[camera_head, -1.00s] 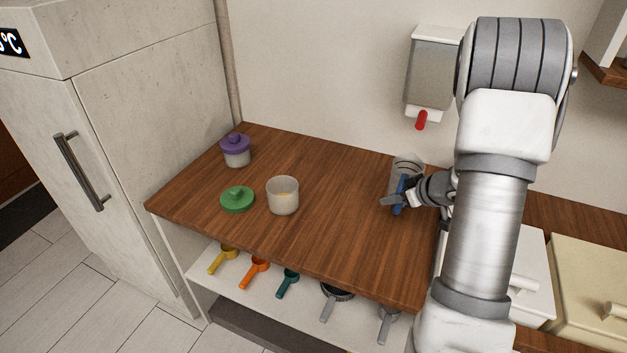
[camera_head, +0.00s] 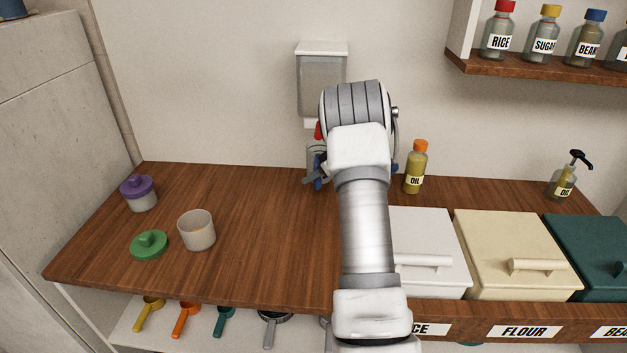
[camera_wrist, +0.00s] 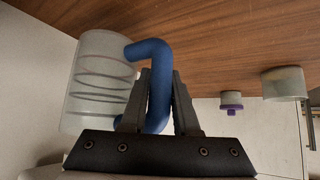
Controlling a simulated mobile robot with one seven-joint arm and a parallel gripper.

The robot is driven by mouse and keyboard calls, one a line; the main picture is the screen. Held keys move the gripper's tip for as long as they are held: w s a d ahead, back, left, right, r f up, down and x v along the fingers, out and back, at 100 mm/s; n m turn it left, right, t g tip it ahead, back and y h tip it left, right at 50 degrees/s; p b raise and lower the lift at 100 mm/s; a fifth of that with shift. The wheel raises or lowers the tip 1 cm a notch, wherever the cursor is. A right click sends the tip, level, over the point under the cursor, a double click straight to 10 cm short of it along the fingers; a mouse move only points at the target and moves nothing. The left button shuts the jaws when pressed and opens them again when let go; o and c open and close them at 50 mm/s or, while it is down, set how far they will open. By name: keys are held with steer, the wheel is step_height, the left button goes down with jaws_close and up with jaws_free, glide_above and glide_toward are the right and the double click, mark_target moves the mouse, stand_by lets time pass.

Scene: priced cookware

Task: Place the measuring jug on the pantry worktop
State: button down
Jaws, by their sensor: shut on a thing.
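The measuring jug is a clear ringed cup with a blue handle. In the wrist view the jug (camera_wrist: 98,85) is at the left, and my gripper (camera_wrist: 160,90) is shut on its blue handle. In the head view the jug (camera_head: 313,157) is mostly hidden behind my arm, below the wall dispenser, with my gripper (camera_head: 318,178) at its handle. I cannot tell whether the jug touches the surface. The wooden worktop (camera_head: 260,230) stretches below it.
On the worktop's left are a purple-lidded jar (camera_head: 139,194), a green lid (camera_head: 149,245) and an open cup (camera_head: 197,231). An oil bottle (camera_head: 415,168) stands right of my arm. The wall dispenser (camera_head: 321,82) hangs above the jug. Lidded bins (camera_head: 510,245) line the right.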

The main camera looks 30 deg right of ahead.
steer(key=shift+w+d, duration=0.95)
steer(key=shift+w, duration=0.3)
step_height(320, 180, down, 4)
steer(key=shift+w+d+r+b, duration=0.1)
steer(key=shift+r+b, duration=0.1)
steer(key=shift+b, duration=0.4)
steer(key=shift+r, duration=0.1)
steer(key=c, duration=0.7)
jaws_free()
steer(key=shift+f, duration=0.2)
steer(key=shift+o, duration=0.2)
steer(key=shift+r, duration=0.3)
steer(key=p+v, duration=0.2)
steer(key=v, duration=0.9)
steer(key=shift+s+r, duration=0.25)
steer(key=shift+s, duration=0.1)
